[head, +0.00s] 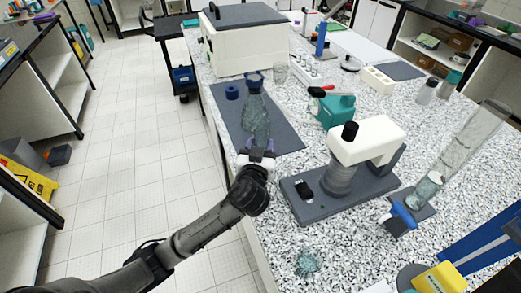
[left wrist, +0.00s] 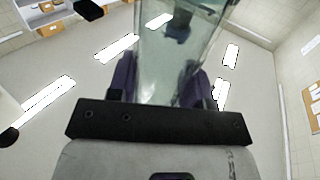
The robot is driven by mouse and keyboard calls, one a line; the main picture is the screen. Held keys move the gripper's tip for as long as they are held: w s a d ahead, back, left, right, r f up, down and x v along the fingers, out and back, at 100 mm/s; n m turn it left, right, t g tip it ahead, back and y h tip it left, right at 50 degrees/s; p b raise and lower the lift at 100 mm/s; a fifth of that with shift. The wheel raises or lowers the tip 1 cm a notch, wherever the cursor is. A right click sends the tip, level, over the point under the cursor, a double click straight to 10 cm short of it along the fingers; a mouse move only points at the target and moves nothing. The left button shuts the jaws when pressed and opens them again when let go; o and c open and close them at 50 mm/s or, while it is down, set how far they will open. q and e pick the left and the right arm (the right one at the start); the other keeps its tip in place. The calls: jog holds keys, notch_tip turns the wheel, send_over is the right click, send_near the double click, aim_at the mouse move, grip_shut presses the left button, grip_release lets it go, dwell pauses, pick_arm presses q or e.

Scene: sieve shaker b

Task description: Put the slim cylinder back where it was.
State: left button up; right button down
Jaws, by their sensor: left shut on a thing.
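My left gripper (head: 258,156) is shut on a clear greenish glass vessel (head: 257,118), at the front edge of a dark grey mat (head: 285,138). The vessel points away from the gripper and has a narrower neck and a dark bluish end. I cannot tell if it is the slim cylinder, or if it touches the mat. In the left wrist view the vessel (left wrist: 175,55) stands between the purple fingers (left wrist: 165,85). A tall clear cylinder (head: 462,150) stands at the right of the bench. My right gripper is not in view.
A blue ring (head: 232,91) lies on the mat, with a small glass beaker (head: 280,72) beyond it. A white-and-grey device (head: 365,143) and a teal device (head: 335,108) stand right of the mat. A white box (head: 250,45) is behind. A glass piece (head: 307,262) is near the front.

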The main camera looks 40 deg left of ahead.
pick_arm(q)
jog(key=shift+f, duration=0.35)
jog(key=shift+f, duration=0.15)
jog(key=o, duration=1.1)
jog(key=v, duration=1.2)
jog(key=shift+p, duration=0.45)
